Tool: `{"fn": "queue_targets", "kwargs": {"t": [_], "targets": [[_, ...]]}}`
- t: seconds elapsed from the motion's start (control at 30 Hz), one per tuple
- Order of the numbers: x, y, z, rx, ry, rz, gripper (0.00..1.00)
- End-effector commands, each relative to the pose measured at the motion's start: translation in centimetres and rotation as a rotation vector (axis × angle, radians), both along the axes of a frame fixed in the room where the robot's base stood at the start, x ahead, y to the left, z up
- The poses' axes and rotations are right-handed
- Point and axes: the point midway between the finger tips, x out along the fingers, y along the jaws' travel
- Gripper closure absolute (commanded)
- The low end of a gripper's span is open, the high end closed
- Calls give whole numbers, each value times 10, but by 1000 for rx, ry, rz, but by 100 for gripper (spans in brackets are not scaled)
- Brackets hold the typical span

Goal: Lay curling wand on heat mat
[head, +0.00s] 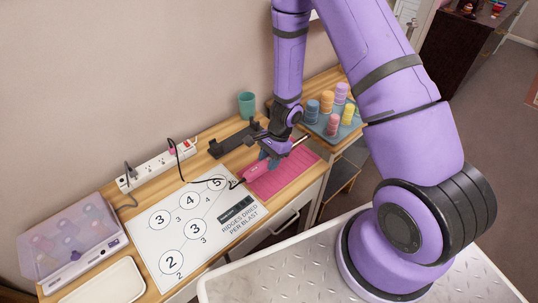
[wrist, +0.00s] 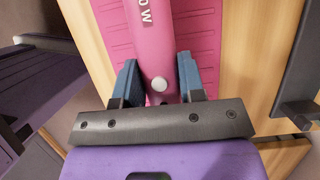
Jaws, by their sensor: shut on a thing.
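The curling wand has a pink handle, seen in the wrist view (wrist: 157,40), and a thin metallic barrel (head: 301,142) pointing up and to the right in the head view. My gripper (head: 268,161) is shut on the handle, with a blue pad on each side of it in the wrist view (wrist: 160,82). The pink ribbed heat mat (head: 290,178) lies on the wooden counter beneath the gripper and wand. It also shows behind the handle in the wrist view (wrist: 200,30). I cannot tell whether the wand touches the mat. My gripper hides part of the handle.
A black holder (head: 228,145) and teal cup (head: 247,105) stand behind the mat. A tray of colored rollers (head: 317,124) is at right. A numbered chart (head: 190,250), power strip (head: 152,167) with black cord, and clear-lidded case (head: 70,240) are left.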

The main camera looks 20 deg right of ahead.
Motion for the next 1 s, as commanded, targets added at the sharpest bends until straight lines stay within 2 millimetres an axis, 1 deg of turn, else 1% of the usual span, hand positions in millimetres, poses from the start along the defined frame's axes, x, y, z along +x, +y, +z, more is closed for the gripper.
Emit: {"fn": "queue_targets", "kwargs": {"t": [0.3, 0.5, 0.93, 0.97, 1.0], "targets": [[0, 0, -21, 0, 1, -3, 100], [0, 0, -30, 1, 1, -2, 100], [0, 0, -33, 0, 0, -1, 100], [0, 0, -33, 0, 0, -1, 61], [0, 0, -33, 0, 0, -1, 52]]}}
